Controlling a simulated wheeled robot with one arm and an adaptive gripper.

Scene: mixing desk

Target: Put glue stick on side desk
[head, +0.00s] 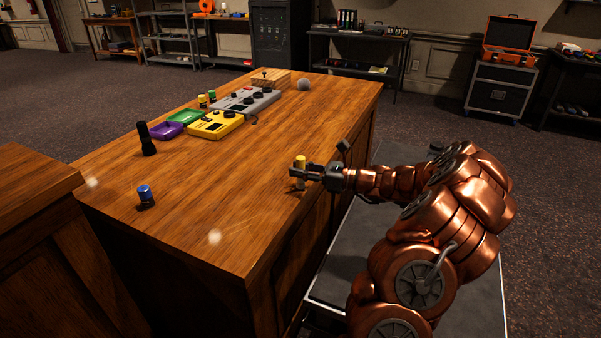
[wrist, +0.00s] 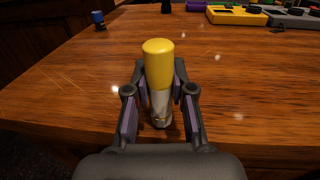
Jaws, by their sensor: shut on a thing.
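A yellow-capped glue stick (head: 300,161) with a pale body is upright between the fingers of my gripper (head: 299,176), at the right edge of the large wooden desk (head: 215,190). In the wrist view the glue stick (wrist: 159,62) stands between both fingers of my gripper (wrist: 161,98), which are shut on its pale lower body. Its base is at or just above the desk top; I cannot tell if it touches. A second wooden desk (head: 28,178), possibly the side desk, shows at the left edge of the head view with a bare top.
A blue-capped cylinder (head: 145,195) and a black flashlight (head: 146,139) stand on the large desk's left. Yellow (head: 214,124) and grey (head: 245,101) mixers, purple (head: 166,130) and green (head: 186,115) trays and a grey ball (head: 303,84) lie farther back. The desk's near part is mostly clear.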

